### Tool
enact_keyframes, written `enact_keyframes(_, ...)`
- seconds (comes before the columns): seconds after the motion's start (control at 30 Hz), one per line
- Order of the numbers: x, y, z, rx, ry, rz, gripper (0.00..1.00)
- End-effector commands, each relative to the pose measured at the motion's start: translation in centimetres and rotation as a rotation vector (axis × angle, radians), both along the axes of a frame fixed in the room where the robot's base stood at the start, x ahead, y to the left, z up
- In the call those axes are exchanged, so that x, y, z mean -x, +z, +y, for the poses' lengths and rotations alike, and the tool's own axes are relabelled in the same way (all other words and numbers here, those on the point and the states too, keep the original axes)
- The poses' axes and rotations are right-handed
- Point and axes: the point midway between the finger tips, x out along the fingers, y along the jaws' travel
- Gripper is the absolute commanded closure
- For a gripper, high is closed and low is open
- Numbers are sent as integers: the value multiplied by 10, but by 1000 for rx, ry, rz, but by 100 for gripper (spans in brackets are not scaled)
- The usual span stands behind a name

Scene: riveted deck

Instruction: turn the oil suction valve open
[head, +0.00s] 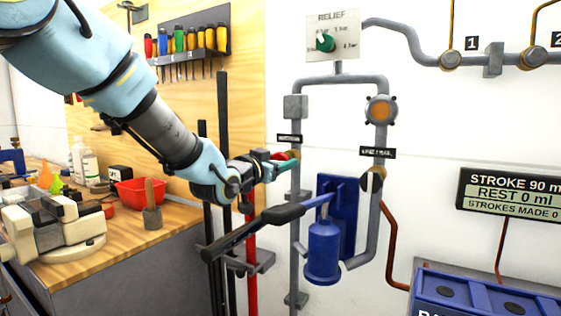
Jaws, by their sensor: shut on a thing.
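My gripper (283,163) reaches in from the upper left to the left grey pipe (295,215). It is shut on a small valve handle (284,155), which shows red, just under a small black label (289,138). The label's lettering is too small to read, so I cannot tell from it whether this is the oil suction valve. The fingers hide much of the valve, and how far it is turned cannot be told. A second valve (372,179) with a black-and-cream knob sits on the right pipe, under another label (377,153).
A blue hand pump (323,250) with a long black lever (250,229) stands just below my gripper. A RELIEF dial (325,40) is above. A sign (510,195) reads REST 0 ml. A cluttered workbench (150,238) is at left.

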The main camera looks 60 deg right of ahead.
Motion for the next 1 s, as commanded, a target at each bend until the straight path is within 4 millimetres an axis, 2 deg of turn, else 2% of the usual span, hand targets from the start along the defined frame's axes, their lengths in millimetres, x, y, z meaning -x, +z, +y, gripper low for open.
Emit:
enact_keyframes(0.03,0,0,0,0,0,0,78)
enact_keyframes(0.2,0,0,0,0,0,0,97)
enact_keyframes(0.57,0,-1,0,1,0,60,97)
enact_keyframes(1.0,-2,-2,1,3,1,403,97)
